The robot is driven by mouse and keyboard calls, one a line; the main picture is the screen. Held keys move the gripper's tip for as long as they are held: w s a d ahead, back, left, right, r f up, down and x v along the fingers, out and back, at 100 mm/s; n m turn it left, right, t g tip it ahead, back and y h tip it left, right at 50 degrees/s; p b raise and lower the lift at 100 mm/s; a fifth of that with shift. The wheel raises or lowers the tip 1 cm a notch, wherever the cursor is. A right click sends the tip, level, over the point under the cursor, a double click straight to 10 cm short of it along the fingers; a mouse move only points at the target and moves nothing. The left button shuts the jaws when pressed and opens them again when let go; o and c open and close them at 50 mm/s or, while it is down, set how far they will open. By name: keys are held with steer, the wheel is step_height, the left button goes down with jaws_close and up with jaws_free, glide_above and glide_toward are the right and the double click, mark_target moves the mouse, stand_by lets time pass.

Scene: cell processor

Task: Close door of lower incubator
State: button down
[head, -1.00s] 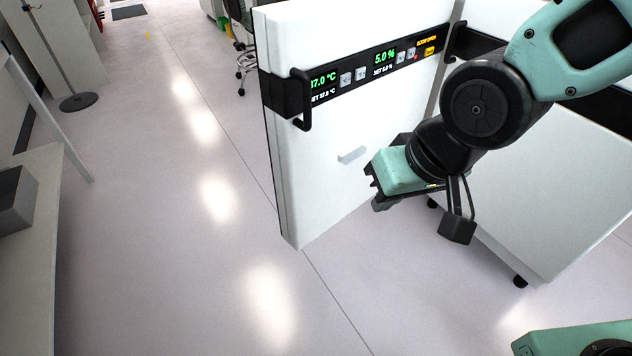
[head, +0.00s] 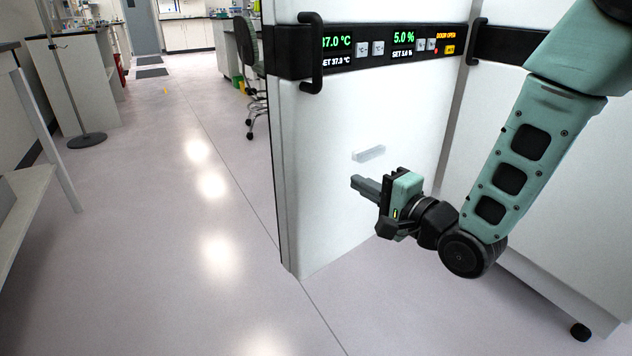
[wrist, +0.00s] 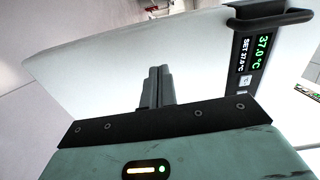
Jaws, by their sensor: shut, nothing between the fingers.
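The incubator door (head: 335,205) is white and stands swung open, with a black control band (head: 390,45) across its upper part. The band reads 37.0 °C, 5.0 % and "DOOR OPEN". A black handle (head: 312,55) sits near the door's left edge. The incubator body (head: 540,150) is at the right, partly behind my arm. My gripper (head: 362,188) is shut and empty, in front of the door's outer face, below a small raised grey piece. In the wrist view the shut fingers (wrist: 157,85) point toward the white door (wrist: 110,70). I cannot tell whether they touch it.
The floor (head: 190,270) left of the door is open. A bench (head: 25,195) runs along the left edge, and a pole stand (head: 87,140) is beyond it. An office chair (head: 250,80) stands behind the door. Casters are under the incubator at lower right.

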steer(key=b, duration=0.3)
glide_toward(307, 154)
steer(key=x, duration=0.5)
steer(key=shift+w+a+f, duration=0.1)
steer(key=shift+a+f, duration=0.1)
steer(key=shift+w+a+r+b, duration=0.15)
steer(key=shift+w+a+b, duration=0.25)
steer(key=shift+w, duration=0.15)
